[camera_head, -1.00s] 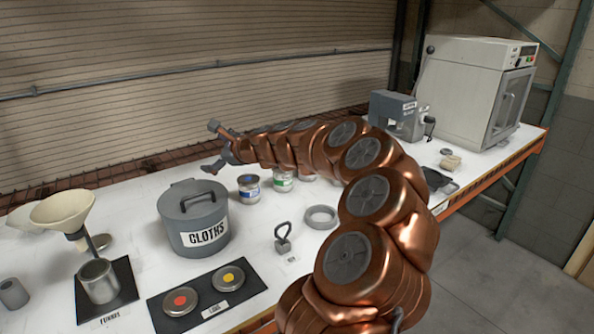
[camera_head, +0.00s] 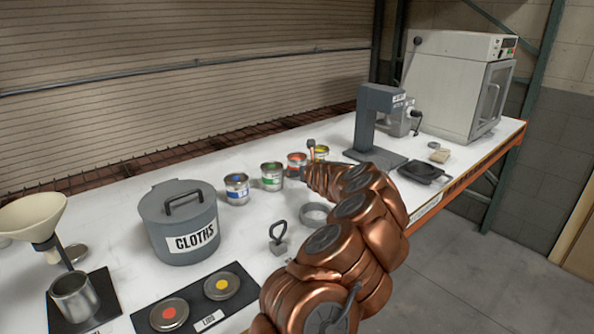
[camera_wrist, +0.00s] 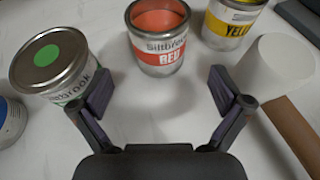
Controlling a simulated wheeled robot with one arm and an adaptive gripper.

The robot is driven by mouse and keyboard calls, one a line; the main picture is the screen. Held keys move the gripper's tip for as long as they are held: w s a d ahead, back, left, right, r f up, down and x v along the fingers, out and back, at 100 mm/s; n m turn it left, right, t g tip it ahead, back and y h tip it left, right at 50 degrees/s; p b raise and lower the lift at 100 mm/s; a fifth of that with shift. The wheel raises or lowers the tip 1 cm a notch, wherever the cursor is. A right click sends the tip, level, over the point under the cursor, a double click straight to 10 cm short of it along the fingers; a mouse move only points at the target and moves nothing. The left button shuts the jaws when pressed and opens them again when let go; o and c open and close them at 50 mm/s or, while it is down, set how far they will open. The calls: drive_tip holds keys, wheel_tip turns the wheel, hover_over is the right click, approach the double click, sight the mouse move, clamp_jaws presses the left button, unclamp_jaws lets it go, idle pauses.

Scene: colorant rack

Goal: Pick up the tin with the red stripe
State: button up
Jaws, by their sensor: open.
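The tin with the red stripe (camera_wrist: 158,40) stands upright in the wrist view, open at the top with red-orange contents and a red label band. It also shows in the head view (camera_head: 297,166), in a row of tins. In the wrist view, my gripper (camera_wrist: 162,90) is open and empty. Its two fingers point toward the red tin, which stands just ahead of and between them, apart from both. In the head view my gripper is mostly hidden behind my arm.
A green tin (camera_wrist: 52,65) stands close left of the gripper; a yellow tin (camera_wrist: 232,22) is beyond right. A white-headed mallet-like tool (camera_wrist: 275,65) lies close right. A blue tin (camera_head: 237,189), a cloths bin (camera_head: 180,222) and a grey press (camera_head: 372,125) share the bench.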

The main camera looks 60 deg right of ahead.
drive_tip(key=shift+x, duration=0.8)
drive_tip(key=shift+b+x, duration=0.6)
drive_tip(key=shift+x, duration=1.9)
drive_tip(key=shift+r, duration=0.1)
drive_tip(key=c, duration=1.4)
